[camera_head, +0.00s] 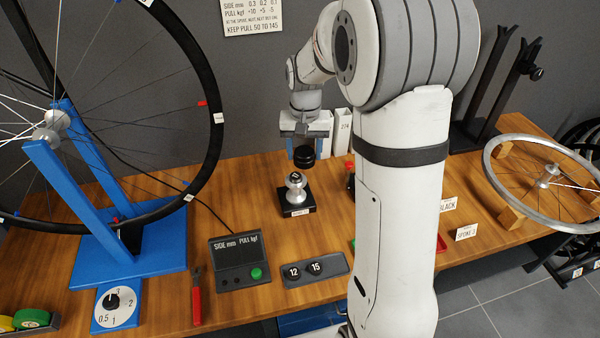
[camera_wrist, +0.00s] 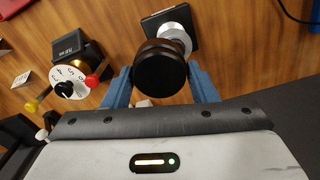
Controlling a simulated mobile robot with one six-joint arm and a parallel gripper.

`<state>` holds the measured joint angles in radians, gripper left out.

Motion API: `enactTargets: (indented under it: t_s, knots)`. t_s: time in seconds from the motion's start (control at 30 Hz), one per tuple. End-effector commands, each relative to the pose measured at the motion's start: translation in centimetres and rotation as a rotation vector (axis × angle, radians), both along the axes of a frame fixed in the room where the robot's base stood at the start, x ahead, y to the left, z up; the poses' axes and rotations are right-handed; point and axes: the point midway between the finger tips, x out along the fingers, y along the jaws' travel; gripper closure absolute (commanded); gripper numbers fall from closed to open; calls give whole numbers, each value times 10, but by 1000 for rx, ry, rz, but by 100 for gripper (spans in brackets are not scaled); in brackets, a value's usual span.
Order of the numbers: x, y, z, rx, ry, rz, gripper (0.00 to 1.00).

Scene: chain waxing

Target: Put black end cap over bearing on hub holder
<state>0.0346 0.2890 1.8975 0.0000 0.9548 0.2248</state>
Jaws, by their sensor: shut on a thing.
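The black end cap (camera_head: 304,155) is between the fingers of my gripper (camera_head: 305,140), which is shut on it. In the wrist view the cap (camera_wrist: 159,70) shows as a dark round disc between the two blue fingers. The hub holder is a black square base (camera_head: 296,207) on the wooden bench, with a silver hub (camera_head: 295,186) standing upright on it. The cap is above the hub, with a small gap in the head view. In the wrist view the cap hides part of the hub (camera_wrist: 174,36). The bearing itself is too small to tell.
A blue truing stand (camera_head: 90,180) with a large wheel is at the left. A grey box (camera_head: 240,262) with a green button and a black tray (camera_head: 316,268) marked 12 and 15 lie in front. White boxes (camera_head: 342,130) stand behind my gripper. A silver rim (camera_head: 540,180) lies at the right.

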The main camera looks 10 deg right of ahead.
Motion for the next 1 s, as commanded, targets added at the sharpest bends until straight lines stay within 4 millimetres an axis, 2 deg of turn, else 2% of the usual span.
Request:
enactTargets:
  t_s: [0.03, 0.1, 0.23, 0.5, 0.67, 0.83, 1.0]
  knots:
    - [8, 6, 18, -1, -2, 3, 69]
    - [16, 12, 28, 0, 0, 3, 69]
    - [22, 17, 29, 0, 2, 1, 69]
    - [22, 18, -14, 0, 2, 1, 69]
    - [22, 18, -29, 0, 2, 1, 69]
    - [22, 17, -59, 0, 4, 1, 69]
    - [23, 17, -66, 0, 0, 1, 69]
